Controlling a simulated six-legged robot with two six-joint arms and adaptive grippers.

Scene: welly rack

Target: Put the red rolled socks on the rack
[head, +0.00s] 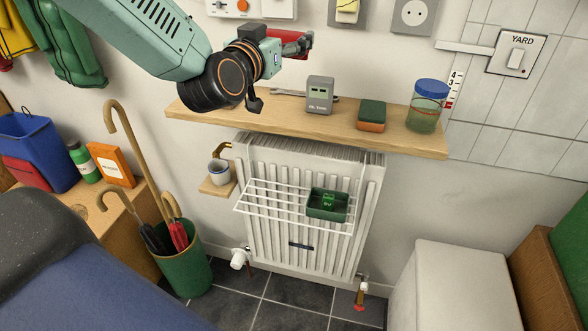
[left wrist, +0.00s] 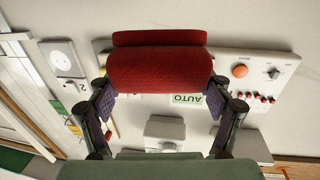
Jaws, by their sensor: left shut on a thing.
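My left gripper (head: 302,44) is high in front of the wall, above the wooden shelf. It is shut on the red rolled socks (left wrist: 160,68), which fill the space between its two fingers in the left wrist view. In the head view the red socks (head: 298,36) are partly hidden by the gripper. The white wire rack (head: 270,197) hangs on the front of the radiator, below the shelf and well below the gripper. A green tray (head: 328,205) sits on the rack's right part. The rack's left part is bare. My right gripper is not in view.
The wooden shelf (head: 240,115) juts out above the radiator (head: 300,250), with a grey oil tank box (head: 320,95), a sponge (head: 371,115) and a jar (head: 428,105) on it. A small cup (head: 219,172) stands on a bracket left of the rack. An umbrella bin (head: 187,262) stands lower left.

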